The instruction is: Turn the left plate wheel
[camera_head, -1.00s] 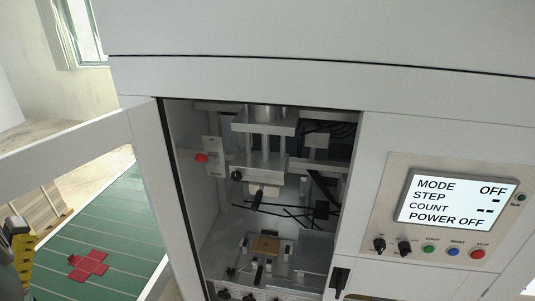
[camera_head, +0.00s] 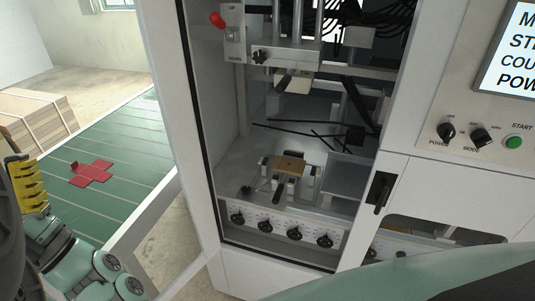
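A row of several black wheels (camera_head: 294,233) sits on a light panel along the bottom of the open machine bay. The leftmost wheel (camera_head: 237,218) is near the bay's left post, and the others run to the right. I cannot read labels that tell which one is the left plate wheel. A plate holder with a small tan piece (camera_head: 289,165) on it stands behind the row. Parts of my teal arm show at the lower left, well apart from the wheels.
The open door (camera_head: 160,150) stands on the left of the bay. A black door handle (camera_head: 380,192) and a control panel (camera_head: 470,135) are to its right. A red cross-shaped piece (camera_head: 92,173) lies on a green surface (camera_head: 130,140); stacked cardboard (camera_head: 38,118) is beyond it.

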